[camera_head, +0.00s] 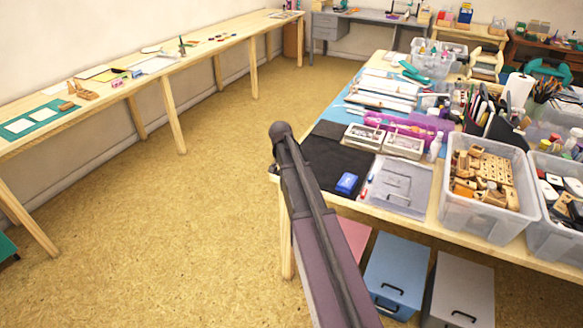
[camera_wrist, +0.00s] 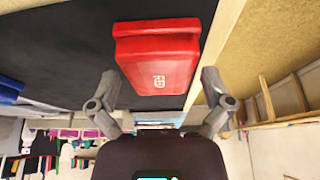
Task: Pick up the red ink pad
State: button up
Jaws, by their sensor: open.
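The red ink pad (camera_wrist: 158,62) lies on a black mat (camera_wrist: 55,55) near the table's edge in the wrist view. It has a raised lip and a small pale mark on its face. My gripper (camera_wrist: 159,73) is open and empty, with one finger on each side of the pad's near part in the picture; I cannot tell whether they touch it. In the head view I cannot see the red pad or my gripper; my own arm covers part of the mat's left side.
A blue ink pad (camera_head: 347,183) sits on the mat's front right. Beside it is a grey tray-like sheet (camera_head: 400,187), then a clear bin (camera_head: 487,215) of wooden stamps. White boxes (camera_head: 404,146) stand behind the mat. The floor (camera_head: 180,220) on the left is clear.

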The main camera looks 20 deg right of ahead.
jog(key=c, duration=1)
jog(key=shift+r, duration=0.2)
notch_tip(320, 180, up, 4)
jog(key=p, duration=0.4)
jog(key=shift+f, duration=0.1)
jog(key=s+p, duration=0.1)
jog(key=s, duration=1.5)
jog(key=shift+a+r, duration=0.15)
jog(key=shift+r, duration=0.25)
